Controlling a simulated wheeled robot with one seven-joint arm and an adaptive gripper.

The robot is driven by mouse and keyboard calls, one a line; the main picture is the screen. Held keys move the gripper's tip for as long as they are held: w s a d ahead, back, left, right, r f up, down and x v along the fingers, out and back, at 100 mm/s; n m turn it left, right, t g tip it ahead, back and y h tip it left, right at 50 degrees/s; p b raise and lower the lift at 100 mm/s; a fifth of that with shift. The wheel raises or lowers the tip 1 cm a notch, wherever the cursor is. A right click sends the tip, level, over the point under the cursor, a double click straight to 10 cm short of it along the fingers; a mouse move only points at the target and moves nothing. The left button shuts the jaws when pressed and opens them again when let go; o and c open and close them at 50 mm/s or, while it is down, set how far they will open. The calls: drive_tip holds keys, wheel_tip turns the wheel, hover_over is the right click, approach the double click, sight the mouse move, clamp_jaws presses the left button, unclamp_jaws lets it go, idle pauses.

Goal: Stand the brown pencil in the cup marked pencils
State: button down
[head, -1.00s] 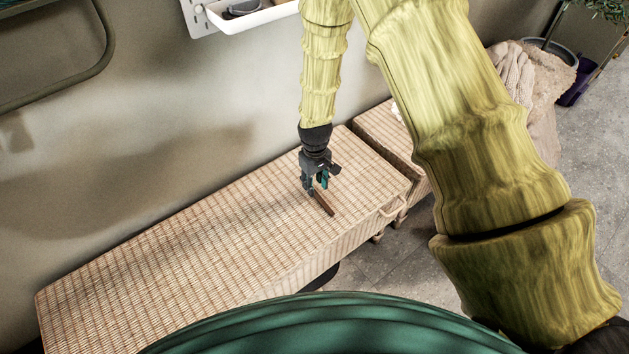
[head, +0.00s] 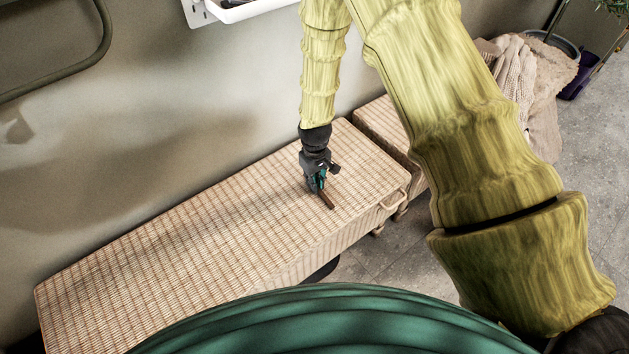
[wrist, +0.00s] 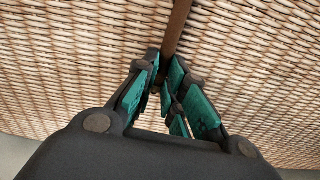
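The brown pencil (head: 327,200) lies on the woven wicker bench (head: 190,235), near its right end. My gripper (head: 318,188) is at the pencil's far end, pointing down at the bench top. In the wrist view the teal-padded fingers of my gripper (wrist: 164,72) have come together with the pencil (wrist: 177,28) between their tips. The rest of the pencil runs away from the fingers to the top edge of that view. Its held end is partly hidden by the fingers. The cup marked pencils is not in view.
A wall runs behind the bench, with a white wall-mounted tray (head: 245,10) above. A second wicker bench (head: 383,122) stands close on the right, with a draped knit blanket (head: 515,70) beyond. The bench's left part is bare.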

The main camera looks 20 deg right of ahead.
drive_tip(key=shift+r, duration=0.15)
drive_tip(key=shift+r+p, duration=3.1)
drive_tip(key=shift+r, duration=0.75)
